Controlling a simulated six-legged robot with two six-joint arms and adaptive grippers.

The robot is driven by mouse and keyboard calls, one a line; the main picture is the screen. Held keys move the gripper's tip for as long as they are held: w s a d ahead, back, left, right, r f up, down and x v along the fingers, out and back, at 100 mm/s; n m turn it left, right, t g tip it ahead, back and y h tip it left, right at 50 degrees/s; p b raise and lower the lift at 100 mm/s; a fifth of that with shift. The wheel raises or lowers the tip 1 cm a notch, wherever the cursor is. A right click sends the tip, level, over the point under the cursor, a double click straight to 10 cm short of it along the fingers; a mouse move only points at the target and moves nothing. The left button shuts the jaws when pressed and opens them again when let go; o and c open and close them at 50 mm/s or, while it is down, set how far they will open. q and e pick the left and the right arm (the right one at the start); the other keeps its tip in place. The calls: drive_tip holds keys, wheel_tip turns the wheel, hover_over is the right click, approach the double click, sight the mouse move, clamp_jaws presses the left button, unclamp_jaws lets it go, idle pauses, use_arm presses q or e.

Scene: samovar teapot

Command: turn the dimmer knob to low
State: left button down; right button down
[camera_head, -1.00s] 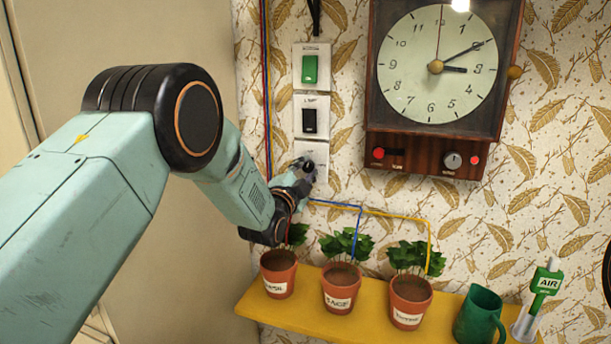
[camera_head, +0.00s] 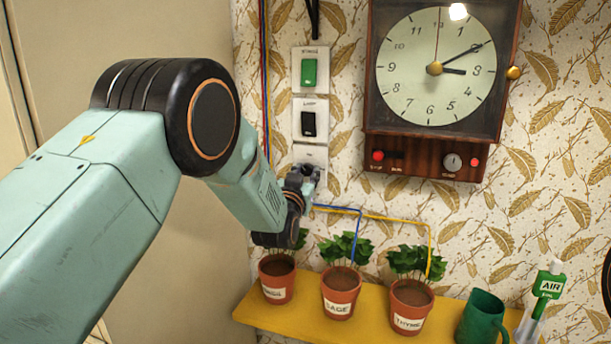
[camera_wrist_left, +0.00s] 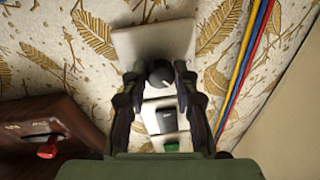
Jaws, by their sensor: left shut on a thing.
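The dimmer knob is a dark round knob on a pale wall plate (camera_head: 312,152), the lowest of three plates in a column. In the left wrist view the knob (camera_wrist_left: 160,74) shows between my two fingertips, with a light pointer mark on its face. My left gripper (camera_head: 306,170) is at this plate and covers most of the knob in the head view. It is shut on the knob, one finger on each side (camera_wrist_left: 160,80). My right gripper is not in view.
Above are a black switch (camera_head: 308,123) and a green switch (camera_head: 309,72). A clock (camera_head: 436,130) hangs to the right. Below, a yellow shelf (camera_head: 375,300) carries several potted herbs and a green mug (camera_head: 481,318). Coloured wires (camera_head: 265,90) run beside the plates.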

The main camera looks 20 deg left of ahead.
use_arm(q)
drive_tip(key=n, duration=0.6)
drive_tip(key=shift+s+f+g+y, duration=0.1)
drive_tip(key=shift+f+g+y, duration=0.1)
drive_tip(key=shift+g+y, duration=0.15)
drive_tip(key=shift+d+n+g, duration=0.1)
drive_tip(key=shift+n+g, duration=0.25)
drive_tip(key=shift+n, duration=1.85)
drive_tip(key=shift+f, duration=0.1)
drive_tip(key=c, duration=1.4)
unclamp_jaws()
drive_tip(key=o, duration=0.3)
drive_tip(key=shift+r, duration=0.2)
drive_tip(key=shift+o, duration=0.3)
drive_tip(key=shift+r, duration=0.1)
drive_tip(key=s+d, duration=0.1)
drive_tip(key=s, duration=1.1)
